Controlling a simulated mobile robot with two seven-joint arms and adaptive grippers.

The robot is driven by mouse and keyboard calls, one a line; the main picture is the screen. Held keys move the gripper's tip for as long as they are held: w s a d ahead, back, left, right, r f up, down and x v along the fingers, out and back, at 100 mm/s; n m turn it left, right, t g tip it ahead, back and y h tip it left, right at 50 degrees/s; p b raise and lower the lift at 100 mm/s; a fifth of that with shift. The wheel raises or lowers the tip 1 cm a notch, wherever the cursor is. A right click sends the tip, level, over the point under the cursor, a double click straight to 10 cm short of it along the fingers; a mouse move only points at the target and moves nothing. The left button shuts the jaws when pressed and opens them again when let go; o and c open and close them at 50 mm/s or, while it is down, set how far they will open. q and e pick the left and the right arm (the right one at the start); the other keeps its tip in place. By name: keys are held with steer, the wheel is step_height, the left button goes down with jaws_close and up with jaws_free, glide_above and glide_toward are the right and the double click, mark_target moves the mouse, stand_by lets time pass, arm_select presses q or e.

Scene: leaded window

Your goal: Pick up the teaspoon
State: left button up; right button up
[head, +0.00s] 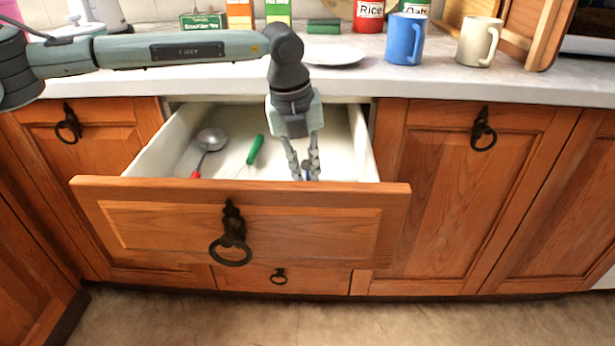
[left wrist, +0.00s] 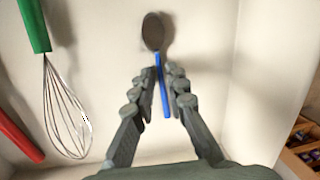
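The teaspoon (left wrist: 152,32) lies in the open drawer, with a dark bowl and a blue handle. In the left wrist view its blue handle runs between the fingers of my left gripper (left wrist: 163,95), and the bowl sticks out beyond the fingertips. In the head view my left gripper (head: 305,172) reaches down into the right part of the drawer, and only a bit of the blue handle shows between the fingers. The fingers are apart, with a gap on each side of the handle. My right gripper is in neither view.
The drawer (head: 345,115) also holds a whisk with a green handle (head: 255,150) and a ladle with a red handle (head: 211,140), both left of my gripper. On the counter above stand a plate (head: 333,55), a blue mug (head: 404,40) and a cream mug (head: 478,42).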

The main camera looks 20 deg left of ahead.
arm_select(q)
steer(key=shift+f, duration=0.1)
stand_by(0.4)
jaws_close()
